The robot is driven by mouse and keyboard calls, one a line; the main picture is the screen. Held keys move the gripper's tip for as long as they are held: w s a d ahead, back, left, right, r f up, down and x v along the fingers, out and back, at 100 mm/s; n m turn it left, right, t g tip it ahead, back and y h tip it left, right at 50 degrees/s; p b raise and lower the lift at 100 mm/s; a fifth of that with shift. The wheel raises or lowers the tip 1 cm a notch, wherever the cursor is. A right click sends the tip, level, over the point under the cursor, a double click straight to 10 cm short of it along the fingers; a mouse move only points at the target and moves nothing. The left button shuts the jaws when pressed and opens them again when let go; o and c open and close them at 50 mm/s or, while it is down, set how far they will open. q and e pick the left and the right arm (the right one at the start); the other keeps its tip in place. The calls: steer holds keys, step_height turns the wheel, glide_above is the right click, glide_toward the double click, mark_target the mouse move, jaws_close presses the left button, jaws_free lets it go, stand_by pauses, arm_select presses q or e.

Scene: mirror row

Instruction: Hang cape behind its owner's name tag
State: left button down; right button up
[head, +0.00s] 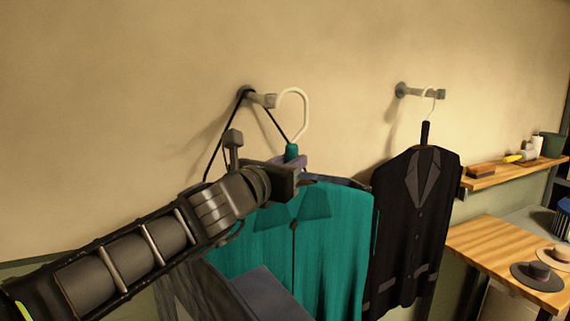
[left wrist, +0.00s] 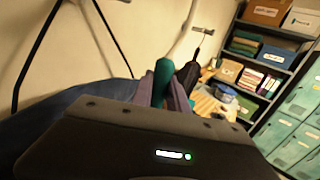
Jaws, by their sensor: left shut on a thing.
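The teal cape (head: 335,245) hangs upright from a hanger with a white hook (head: 306,112) and a teal neck. My left gripper (head: 291,163) is shut on that neck (left wrist: 163,82), which stands between its fingers in the left wrist view (left wrist: 178,95). The white hook is at the tip of the left wall peg (head: 262,99); I cannot tell whether it rests on the peg. A black hanger cord (head: 221,143) goes over the same peg, with dark blue cloth (left wrist: 100,92) behind the cape. No name tag is readable. My right gripper is not in view.
A black jacket (head: 412,225) hangs from the right wall peg (head: 420,93), close beside the cape. A wooden table (head: 490,245) with hats (head: 538,275) and a wall shelf (head: 510,172) stand to the right. Shelving (left wrist: 262,62) and green lockers (left wrist: 298,120) show farther off.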

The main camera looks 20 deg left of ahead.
arm_select(q)
steer(key=s+d+b, duration=0.1)
steer(key=s+d, duration=0.3)
steer(key=shift+d+r, duration=0.15)
steer(key=shift+d, duration=0.15)
stand_by(1.7)
